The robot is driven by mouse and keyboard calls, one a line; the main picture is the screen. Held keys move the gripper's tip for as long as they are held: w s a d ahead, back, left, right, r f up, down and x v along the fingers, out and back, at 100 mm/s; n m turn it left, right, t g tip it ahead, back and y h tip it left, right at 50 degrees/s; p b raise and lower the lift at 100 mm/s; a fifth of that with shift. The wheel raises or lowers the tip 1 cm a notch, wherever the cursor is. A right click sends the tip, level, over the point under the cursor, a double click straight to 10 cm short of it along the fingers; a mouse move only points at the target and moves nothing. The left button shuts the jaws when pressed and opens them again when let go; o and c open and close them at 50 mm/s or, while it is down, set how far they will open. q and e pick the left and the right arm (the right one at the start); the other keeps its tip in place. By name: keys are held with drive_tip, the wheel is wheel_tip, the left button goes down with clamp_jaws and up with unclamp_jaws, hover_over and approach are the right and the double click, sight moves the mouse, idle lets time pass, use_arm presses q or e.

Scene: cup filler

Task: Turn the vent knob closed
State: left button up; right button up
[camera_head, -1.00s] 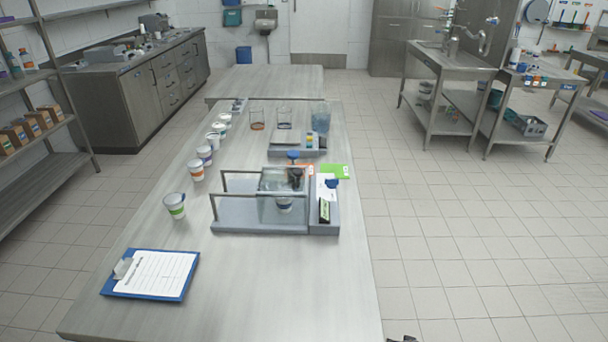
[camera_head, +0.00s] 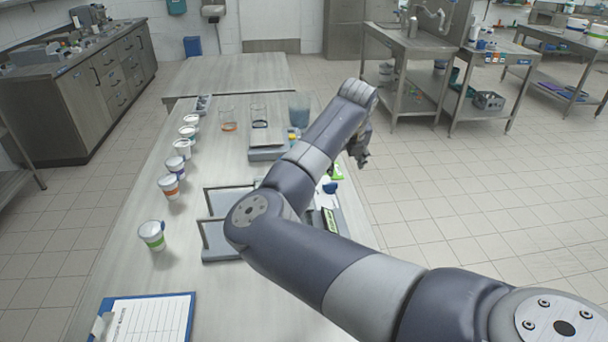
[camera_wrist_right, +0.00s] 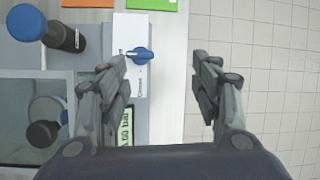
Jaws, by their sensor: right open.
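The vent knob looks to be the blue knob (camera_wrist_right: 140,54) on a white label plate (camera_wrist_right: 131,30). In the right wrist view its handle lies roughly left to right. Small lettering beside and below it is hard to read. The knob shows as a blue spot (camera_head: 330,187) behind my right arm in the head view. My right gripper (camera_wrist_right: 160,62) is open and empty, with the knob ahead, between the fingers' lines and nearer the left finger. In the head view my right gripper (camera_head: 362,156) hangs past the bench's right edge. My left gripper is not in view.
A blue-topped black post (camera_wrist_right: 66,36) and a dark handle (camera_wrist_right: 43,133) stand left of the knob. My right arm hides much of the filler (camera_head: 218,255). Cups (camera_head: 152,236) line the bench's left side, near a clipboard (camera_head: 190,320).

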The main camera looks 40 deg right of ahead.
sight(330, 184)
drive_tip(key=shift+m+y, duration=0.5)
drive_tip(key=shift+m, duration=0.2)
drive_tip(key=f, duration=0.1)
drive_tip(key=w+a+f, duration=0.1)
drive_tip(key=f, duration=0.1)
drive_tip(key=shift+w+a+f+p, duration=0.25)
drive_tip(key=shift+w+f+p, duration=0.15)
drive_tip(key=x, duration=0.4)
drive_tip(key=shift+w+f, duration=0.15)
drive_tip(key=shift+x, duration=0.75)
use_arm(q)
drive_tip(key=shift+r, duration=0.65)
use_arm(e)
drive_tip(key=shift+c, duration=0.5)
use_arm(q)
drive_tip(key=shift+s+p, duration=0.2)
drive_tip(key=shift+p, duration=0.1)
use_arm(e)
drive_tip(key=c, duration=1)
